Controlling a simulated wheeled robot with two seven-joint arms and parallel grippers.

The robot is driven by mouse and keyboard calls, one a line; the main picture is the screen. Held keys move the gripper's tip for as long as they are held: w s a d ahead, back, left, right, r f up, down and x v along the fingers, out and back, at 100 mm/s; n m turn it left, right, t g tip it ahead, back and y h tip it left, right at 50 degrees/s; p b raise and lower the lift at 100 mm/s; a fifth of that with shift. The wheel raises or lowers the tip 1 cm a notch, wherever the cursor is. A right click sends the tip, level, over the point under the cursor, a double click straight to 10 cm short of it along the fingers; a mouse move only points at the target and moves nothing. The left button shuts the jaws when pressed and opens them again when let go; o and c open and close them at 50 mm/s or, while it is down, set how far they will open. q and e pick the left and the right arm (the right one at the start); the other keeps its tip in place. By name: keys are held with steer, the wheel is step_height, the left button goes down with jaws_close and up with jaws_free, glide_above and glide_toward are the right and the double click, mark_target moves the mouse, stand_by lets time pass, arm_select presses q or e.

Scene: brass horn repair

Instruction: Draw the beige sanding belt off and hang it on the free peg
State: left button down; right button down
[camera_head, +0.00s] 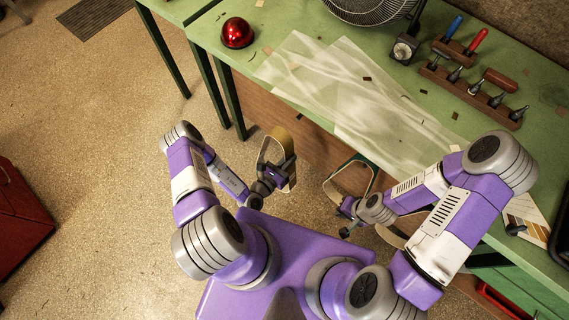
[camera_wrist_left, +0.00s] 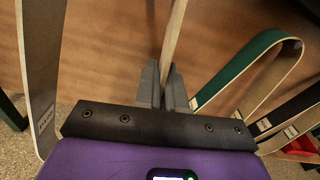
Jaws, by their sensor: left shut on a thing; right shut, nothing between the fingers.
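The beige sanding belt (camera_head: 264,149) is a loop beside the front of the green bench. My left gripper (camera_head: 279,174) is shut on it. In the left wrist view the left fingers (camera_wrist_left: 167,88) are closed on a narrow beige strip (camera_wrist_left: 173,42) seen edge-on. A wide beige strip (camera_wrist_left: 40,75) with a small label shows at the left there; I cannot tell whether it belongs to the same loop. My right gripper (camera_head: 346,206) is shut and empty near the green belt (camera_head: 371,169), which also hangs in the left wrist view (camera_wrist_left: 240,72). The pegs are not clearly visible.
More belts (camera_wrist_left: 290,110) hang right of the green one. A red cabinet (camera_head: 18,225) stands left. The floor between is clear.

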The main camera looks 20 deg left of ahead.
arm_select(q)
steer(key=shift+b+x, duration=1)
steer(key=shift+x, duration=5.35)
steer(key=shift+f, duration=0.6)
steer(key=c, duration=1.2)
jaws_free()
steer(key=shift+c, duration=0.2)
